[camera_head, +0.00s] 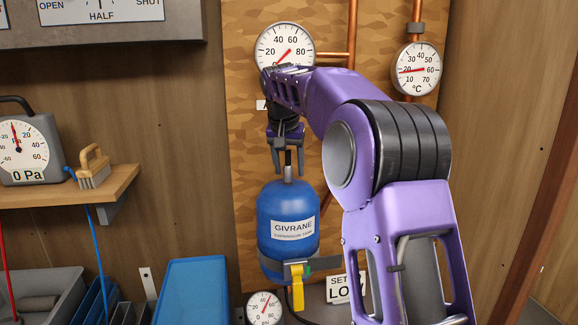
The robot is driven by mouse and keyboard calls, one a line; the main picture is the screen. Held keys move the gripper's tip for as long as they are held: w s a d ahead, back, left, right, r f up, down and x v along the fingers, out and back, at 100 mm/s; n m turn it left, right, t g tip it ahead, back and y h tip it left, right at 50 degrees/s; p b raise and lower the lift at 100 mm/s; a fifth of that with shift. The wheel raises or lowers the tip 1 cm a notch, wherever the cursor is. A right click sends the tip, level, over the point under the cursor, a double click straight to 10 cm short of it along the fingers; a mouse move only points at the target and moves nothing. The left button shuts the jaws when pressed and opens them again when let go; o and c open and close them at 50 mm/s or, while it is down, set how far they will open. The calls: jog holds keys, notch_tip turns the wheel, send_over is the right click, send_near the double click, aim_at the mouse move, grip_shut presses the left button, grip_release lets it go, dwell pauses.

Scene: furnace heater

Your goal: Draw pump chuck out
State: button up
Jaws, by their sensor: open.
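My gripper (289,170) points down with its fingers spread, just above the blue expansion tank (287,207). A short dark and grey stem (288,172) on top of the tank shows at the level of the fingertips, between them; I cannot tell whether they touch it. A yellow lever with a grey metal body (297,286) sits at the tank's lower front, with a dark hose beside it. It looks like the pump chuck, but I cannot be sure. My arm hides part of the wall to the right of the tank.
A round gauge (264,309) stands below the tank, and a white sign (341,289) is partly behind my arm. Copper pipes and two dials (285,47) (416,69) are on the wall. A shelf (75,190) holds a pressure meter and brush at left, above bins and a blue lid (190,290).

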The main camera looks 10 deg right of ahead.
grip_shut()
dwell(0.7)
